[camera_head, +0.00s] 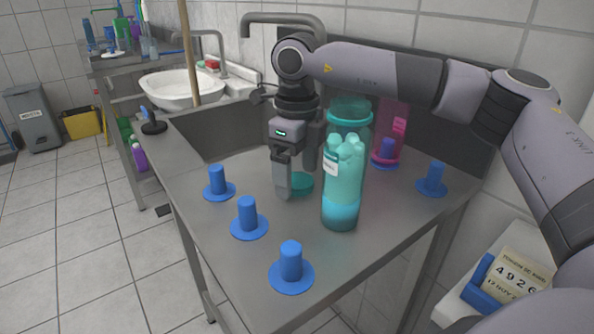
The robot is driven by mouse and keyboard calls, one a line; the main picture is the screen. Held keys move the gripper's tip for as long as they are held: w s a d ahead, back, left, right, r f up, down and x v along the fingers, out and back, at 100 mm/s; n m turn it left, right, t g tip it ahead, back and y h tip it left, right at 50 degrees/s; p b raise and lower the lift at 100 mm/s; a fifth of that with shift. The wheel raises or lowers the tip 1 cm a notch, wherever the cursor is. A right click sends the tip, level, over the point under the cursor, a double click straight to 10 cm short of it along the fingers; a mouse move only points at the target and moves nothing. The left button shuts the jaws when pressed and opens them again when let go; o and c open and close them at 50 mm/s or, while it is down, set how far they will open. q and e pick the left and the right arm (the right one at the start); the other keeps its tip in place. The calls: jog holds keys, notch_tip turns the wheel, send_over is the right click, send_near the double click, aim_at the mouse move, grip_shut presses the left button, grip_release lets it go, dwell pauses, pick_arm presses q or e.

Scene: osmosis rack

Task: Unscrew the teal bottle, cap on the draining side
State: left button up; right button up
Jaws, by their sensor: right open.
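A teal bottle (342,200) with a white label stands upright on the steel worktop, its top lumpy and paler. A translucent teal container (350,112) shows behind it, its lower part hidden by the bottle. A round teal cap (301,184) lies low at the worktop, left of the bottle and partly hidden by a finger. My right gripper (295,179) points down over the cap with its fingers apart. It is left of the teal bottle. Whether a finger touches the cap is unclear. My left gripper is out of view.
Several blue pegs on round bases stand on the worktop, three along its left and front (248,220) and one at right (433,180). A pink bottle (391,128) is over a peg at the back. A faucet (284,20) and wall bound the back. The front edge is open.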

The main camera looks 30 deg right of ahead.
aim_at(297, 180)
notch_tip(297, 180, up, 12)
jog(key=p, duration=0.1)
jog(key=shift+f, duration=0.15)
jog(key=shift+a, duration=0.1)
